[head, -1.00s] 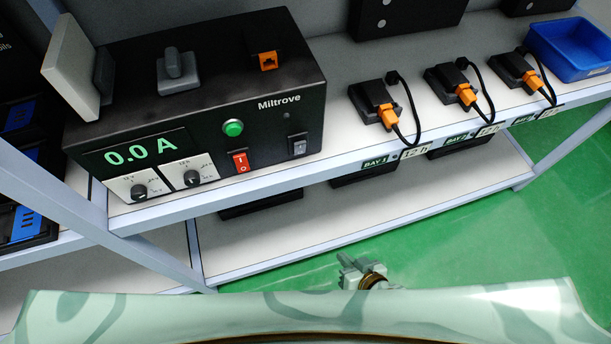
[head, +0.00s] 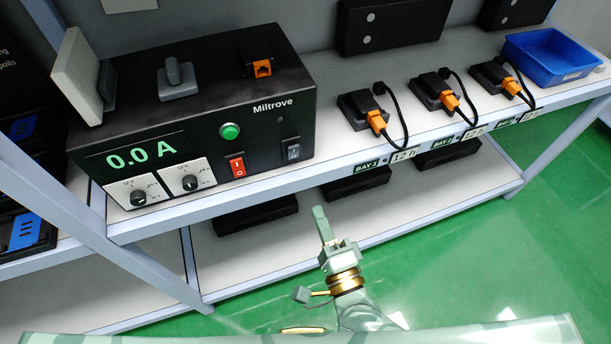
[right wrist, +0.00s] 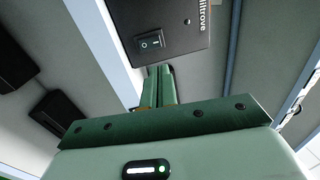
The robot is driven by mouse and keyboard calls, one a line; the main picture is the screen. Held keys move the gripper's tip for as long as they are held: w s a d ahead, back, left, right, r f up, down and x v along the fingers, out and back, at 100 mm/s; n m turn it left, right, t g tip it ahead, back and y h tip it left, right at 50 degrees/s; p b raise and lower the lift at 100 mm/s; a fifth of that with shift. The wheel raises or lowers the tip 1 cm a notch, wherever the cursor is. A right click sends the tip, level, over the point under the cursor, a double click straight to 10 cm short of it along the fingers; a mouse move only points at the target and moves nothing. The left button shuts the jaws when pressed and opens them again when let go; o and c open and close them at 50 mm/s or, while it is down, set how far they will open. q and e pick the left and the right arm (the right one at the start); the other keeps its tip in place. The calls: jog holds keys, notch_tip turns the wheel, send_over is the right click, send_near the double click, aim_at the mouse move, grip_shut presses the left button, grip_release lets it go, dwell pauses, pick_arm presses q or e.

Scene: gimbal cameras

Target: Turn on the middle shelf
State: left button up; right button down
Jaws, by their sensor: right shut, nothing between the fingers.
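On the middle shelf (head: 229,212) stands the black Miltrove power box (head: 217,105). Its green display (head: 141,156) reads 0.0 A. Its front has a green button (head: 229,132), a red rocker switch (head: 238,167), a black rocker switch (head: 293,150) and two dials (head: 138,197) (head: 190,182). The black rocker also shows in the right wrist view (right wrist: 150,41), just past my fingertips. My right gripper (head: 319,212) is shut and empty, in front of and below the shelf edge, apart from the box. It shows in the right wrist view (right wrist: 160,72). My left gripper is not in view.
Several black blocks with orange plugs (head: 376,122) and cables line the shelf at the right. A blue bin (head: 553,58) stands at the far right. Black units (head: 255,213) lie on the lower shelf. A shelf post (head: 87,221) slants at the left. Green floor is clear in front.

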aim_at(292, 148)
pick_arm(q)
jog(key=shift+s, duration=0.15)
pick_arm(e)
jog(key=x, duration=1.3)
jog(key=shift+w+a, duration=0.1)
jog(key=shift+w, duration=0.3)
jog(key=shift+r, duration=0.1)
jog(key=p, duration=0.1)
jog(key=r+p, duration=0.1)
jog(key=shift+w+g+p, duration=0.25)
jog(key=shift+g+p, duration=0.05)
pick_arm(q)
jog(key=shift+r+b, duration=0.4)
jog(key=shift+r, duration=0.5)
pick_arm(e)
jog(key=shift+f, duration=0.4)
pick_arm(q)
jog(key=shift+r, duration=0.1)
pick_arm(e)
jog(key=shift+s, duration=0.1)
